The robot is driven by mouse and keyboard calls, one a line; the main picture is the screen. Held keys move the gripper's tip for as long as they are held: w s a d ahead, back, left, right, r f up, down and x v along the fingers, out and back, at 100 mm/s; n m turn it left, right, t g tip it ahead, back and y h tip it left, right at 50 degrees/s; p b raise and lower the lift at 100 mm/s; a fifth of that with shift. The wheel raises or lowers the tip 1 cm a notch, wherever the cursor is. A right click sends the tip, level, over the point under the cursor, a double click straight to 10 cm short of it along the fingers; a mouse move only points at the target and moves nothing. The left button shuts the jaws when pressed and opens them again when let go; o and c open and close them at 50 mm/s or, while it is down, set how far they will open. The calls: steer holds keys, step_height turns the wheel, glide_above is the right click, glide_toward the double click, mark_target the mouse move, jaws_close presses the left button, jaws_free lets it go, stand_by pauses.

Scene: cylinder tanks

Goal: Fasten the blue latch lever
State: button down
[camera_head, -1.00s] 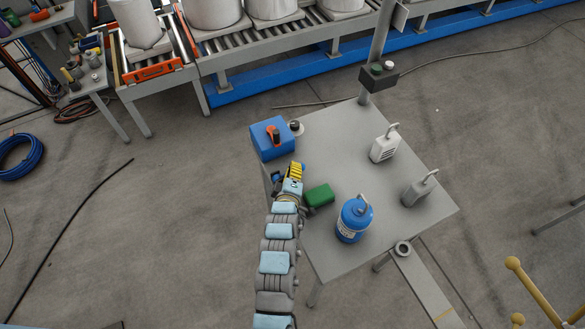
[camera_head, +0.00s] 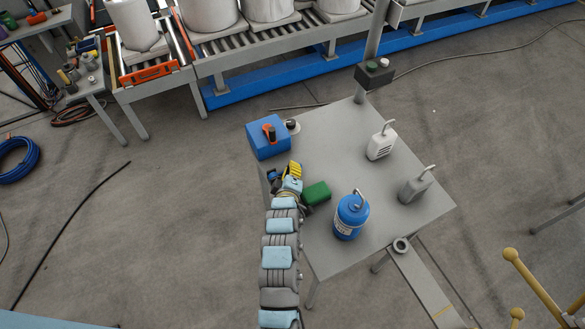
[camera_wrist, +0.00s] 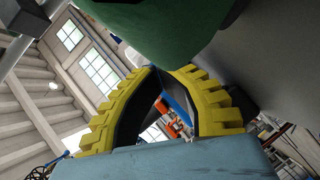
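A blue box (camera_head: 268,139) with an orange handle (camera_head: 268,132) sits at the table's far left corner. I cannot make out a separate blue latch lever in the head view. My gripper (camera_head: 295,166), with yellow ribbed fingers, is at the table's left edge, in front of the box and apart from it. In the wrist view, the finger tips (camera_wrist: 155,68) meet and hold nothing visible. A blue strip (camera_wrist: 174,103) and an orange part (camera_wrist: 169,129) show in the gap between the fingers, farther off; whether they belong to the box is unclear.
A blue canister (camera_head: 351,217), white canister (camera_head: 381,143) and grey canister (camera_head: 415,187) stand on the table (camera_head: 335,140). The table's middle is clear.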

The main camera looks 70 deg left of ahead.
steer(key=shift+s, duration=0.1)
steer(key=shift+s+r, duration=0.15)
steer(key=shift+s, duration=0.05)
steer(key=s, duration=0.1)
steer(key=s+d+r, duration=0.1)
steer(key=r+b, duration=0.1)
steer(key=shift+s+d, duration=0.25)
steer(key=shift+s, duration=0.15)
steer(key=v, duration=0.9)
steer(key=shift+d+r, duration=0.25)
